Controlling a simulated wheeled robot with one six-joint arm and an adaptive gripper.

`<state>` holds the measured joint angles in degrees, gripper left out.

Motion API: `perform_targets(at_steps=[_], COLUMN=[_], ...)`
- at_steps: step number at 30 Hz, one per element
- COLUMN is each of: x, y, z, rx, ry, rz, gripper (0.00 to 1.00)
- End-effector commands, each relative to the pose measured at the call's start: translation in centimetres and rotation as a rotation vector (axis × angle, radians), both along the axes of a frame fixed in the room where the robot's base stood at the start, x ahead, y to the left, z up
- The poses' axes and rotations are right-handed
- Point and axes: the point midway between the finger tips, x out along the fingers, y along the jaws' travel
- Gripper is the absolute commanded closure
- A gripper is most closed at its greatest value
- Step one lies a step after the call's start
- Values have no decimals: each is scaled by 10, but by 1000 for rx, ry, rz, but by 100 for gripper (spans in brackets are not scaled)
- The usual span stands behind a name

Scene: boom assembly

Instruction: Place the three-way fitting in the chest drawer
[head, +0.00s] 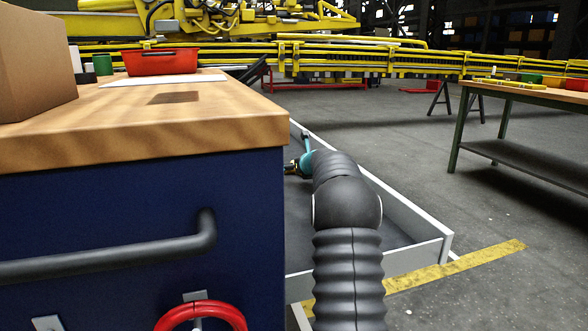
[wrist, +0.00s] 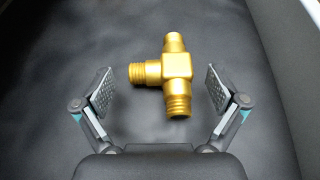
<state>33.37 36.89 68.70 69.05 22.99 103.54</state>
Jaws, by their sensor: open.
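The three-way fitting (wrist: 177,68) is a gold-coloured T-shaped piece with threaded ends. In the wrist view it lies on the dark floor of the chest drawer (wrist: 60,60), between and beyond my gripper's fingers. My gripper (wrist: 163,90) is open, with its two pads apart on either side of the fitting and gaps on both sides. In the head view the open drawer (head: 400,222) extends right of the blue chest (head: 140,215). My arm reaches down into it and hides part of its inside. A small gold bit of the fitting (head: 291,167) shows beside my gripper.
The chest's wooden top holds a cardboard box (head: 35,60), a red bin (head: 160,61) and a green cylinder (head: 103,65). A black handle (head: 120,255) and a red ring (head: 200,314) are on the chest's near side. Another workbench (head: 530,94) stands at right, with open floor between.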

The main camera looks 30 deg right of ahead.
Motion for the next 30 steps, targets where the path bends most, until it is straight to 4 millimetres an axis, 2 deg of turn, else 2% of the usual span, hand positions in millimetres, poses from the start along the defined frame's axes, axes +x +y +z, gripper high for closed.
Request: perform_targets(at_steps=[9,15,21,30], x=[-52,-76,-86,-87], y=[9,13,15,15], z=[22,32,36,36], rx=[-1,0,1,1], ry=[-1,-1,0,0], rz=[-1,-1,0,0], gripper=[4,4,4,4])
